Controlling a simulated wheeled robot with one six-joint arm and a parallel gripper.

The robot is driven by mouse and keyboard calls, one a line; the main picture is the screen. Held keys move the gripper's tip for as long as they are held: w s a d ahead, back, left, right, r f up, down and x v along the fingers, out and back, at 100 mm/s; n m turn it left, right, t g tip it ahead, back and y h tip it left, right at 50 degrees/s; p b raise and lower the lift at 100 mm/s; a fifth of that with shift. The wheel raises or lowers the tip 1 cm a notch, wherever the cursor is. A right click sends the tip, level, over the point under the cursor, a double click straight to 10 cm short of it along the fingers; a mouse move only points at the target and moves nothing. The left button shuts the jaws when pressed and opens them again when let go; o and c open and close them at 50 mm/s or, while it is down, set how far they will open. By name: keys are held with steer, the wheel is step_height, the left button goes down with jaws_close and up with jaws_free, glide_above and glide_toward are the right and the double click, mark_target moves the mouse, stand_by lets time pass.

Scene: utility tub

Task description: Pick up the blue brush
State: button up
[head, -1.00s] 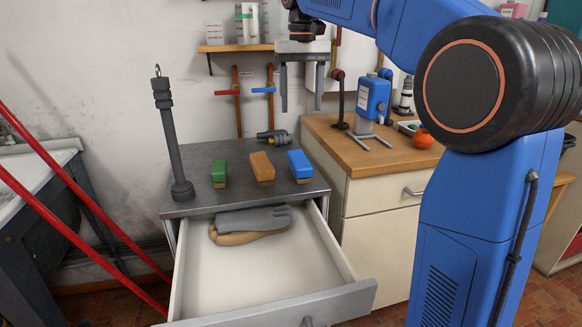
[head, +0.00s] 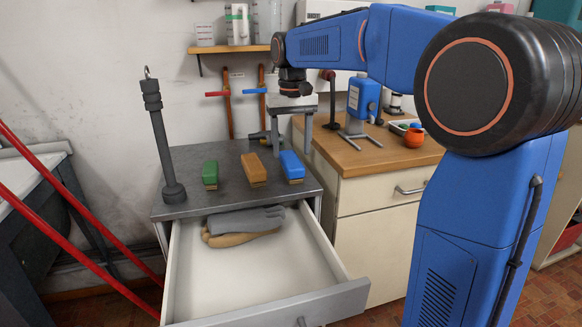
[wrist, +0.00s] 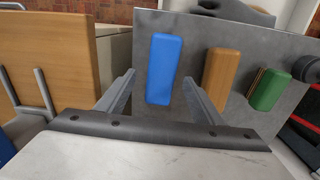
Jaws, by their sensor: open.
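The blue brush (head: 291,165) lies on the grey top of the drawer cabinet (head: 231,188), at the right end of a row with an orange-brown brush (head: 253,168) and a green brush (head: 210,173). My gripper (head: 291,154) is open and empty, above the cabinet top by the blue brush. In the wrist view the blue brush (wrist: 163,69) shows beyond and between the spread fingers (wrist: 160,88), nearer the left one. The orange-brown brush (wrist: 216,78) is just past the right finger. I cannot tell the exact height of the fingertips above the brush.
A dark post (head: 163,145) stands at the cabinet's left edge. The drawer (head: 262,310) is open with gloves (head: 243,225) inside. A valve-like fitting (head: 258,136) lies behind the brushes. A wooden-topped counter (head: 380,152) with a blue device (head: 362,98) stands to the right.

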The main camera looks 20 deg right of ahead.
mark_target(291, 159)
steer(key=shift+s+a+f, duration=0.1)
steer(key=shift+a+f, duration=0.05)
steer(key=shift+f, duration=2.1)
steer(key=c, duration=1.2)
